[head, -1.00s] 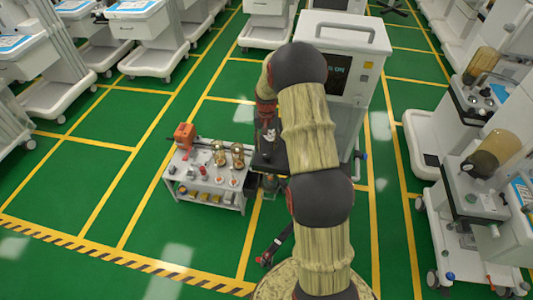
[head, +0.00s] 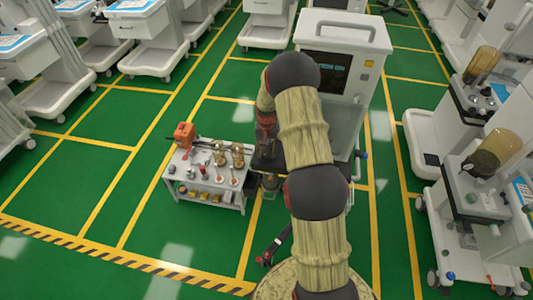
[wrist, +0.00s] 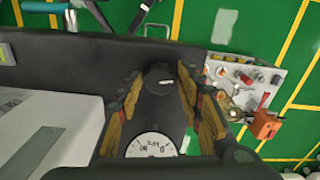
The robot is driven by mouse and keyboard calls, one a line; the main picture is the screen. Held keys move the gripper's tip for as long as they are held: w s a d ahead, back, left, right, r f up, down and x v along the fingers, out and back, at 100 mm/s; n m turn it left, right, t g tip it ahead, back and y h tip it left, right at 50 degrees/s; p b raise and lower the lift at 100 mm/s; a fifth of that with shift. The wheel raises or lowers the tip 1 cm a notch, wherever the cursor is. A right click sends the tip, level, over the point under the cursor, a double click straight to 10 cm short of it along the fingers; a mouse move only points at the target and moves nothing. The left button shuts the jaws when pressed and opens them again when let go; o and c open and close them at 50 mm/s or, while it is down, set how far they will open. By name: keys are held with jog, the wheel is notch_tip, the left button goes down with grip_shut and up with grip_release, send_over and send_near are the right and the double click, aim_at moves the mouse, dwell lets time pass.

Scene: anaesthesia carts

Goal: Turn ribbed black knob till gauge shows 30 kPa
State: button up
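The ribbed black knob (wrist: 159,75) shows in the wrist view, on a dark surface, between the tips of my gripper (wrist: 160,88). The gripper is open, with one finger on each side of the knob and a visible gap on both sides. A round white gauge (wrist: 152,146) lies below the knob in the wrist view, partly cut off by the dark gripper body. Its face appears turned and its needle reading is too small to tell. In the head view my arm hides the knob, the gauge and the fingertips.
A white cart with a screen (head: 342,45) stands just behind my arm. A small grey table (head: 205,192) with brass fittings and an orange device (head: 184,135) stands to the left. More carts line the right side and back. Green floor is free at the front left.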

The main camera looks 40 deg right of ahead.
aim_at(267, 154)
jog(key=c, duration=0.8)
jog(key=m, duration=0.5)
jog(key=shift+m+b, duration=0.3)
jog(key=shift+b, duration=0.05)
jog(key=shift+c, duration=0.2)
jog(key=o, duration=1.2)
jog(key=shift+c, duration=0.2)
notch_tip(267, 154, up, 12)
